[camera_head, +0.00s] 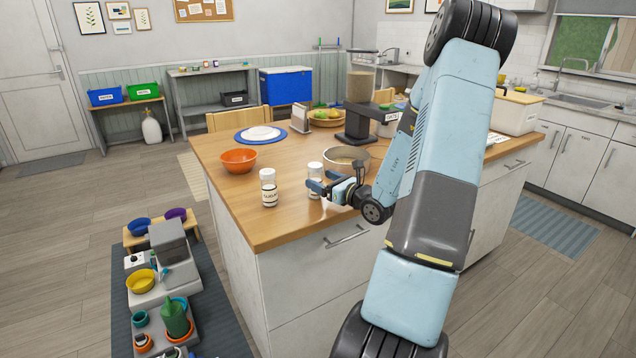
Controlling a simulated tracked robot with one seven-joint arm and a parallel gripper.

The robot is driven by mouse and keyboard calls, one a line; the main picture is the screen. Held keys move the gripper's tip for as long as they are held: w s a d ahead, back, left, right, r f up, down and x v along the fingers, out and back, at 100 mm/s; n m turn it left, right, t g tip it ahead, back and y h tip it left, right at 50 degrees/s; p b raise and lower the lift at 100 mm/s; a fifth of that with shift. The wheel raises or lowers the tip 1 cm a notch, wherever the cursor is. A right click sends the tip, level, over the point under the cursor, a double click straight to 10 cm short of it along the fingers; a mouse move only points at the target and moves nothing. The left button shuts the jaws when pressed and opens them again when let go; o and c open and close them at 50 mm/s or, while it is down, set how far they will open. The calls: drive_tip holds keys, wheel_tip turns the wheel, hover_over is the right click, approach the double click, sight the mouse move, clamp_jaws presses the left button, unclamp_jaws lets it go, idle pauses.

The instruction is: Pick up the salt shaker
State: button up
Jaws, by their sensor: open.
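Two white shakers with pale lids stand upright near the front edge of the wooden island top (240,205). One shaker (268,190) is at the left, with a dark label that I cannot read for sure. The other shaker (315,171) is to its right and is partly hidden behind my gripper, so its label does not show. I cannot tell for sure which is the salt shaker. My gripper (320,181) is open, with its fingers pointing left at the right-hand shaker. I cannot tell whether they are around it or just in front of it.
A metal bowl (346,155) is close behind my gripper. An orange bowl (239,160), a plate on a blue mat (244,138), a fruit bowl (327,119) and a dark appliance (357,124) also stand on the island. The front left corner is clear.

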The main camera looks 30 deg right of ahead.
sight(311, 174)
drive_tip(key=shift+x, duration=2.8)
drive_tip(key=c, duration=1.2)
drive_tip(key=shift+o, duration=0.2)
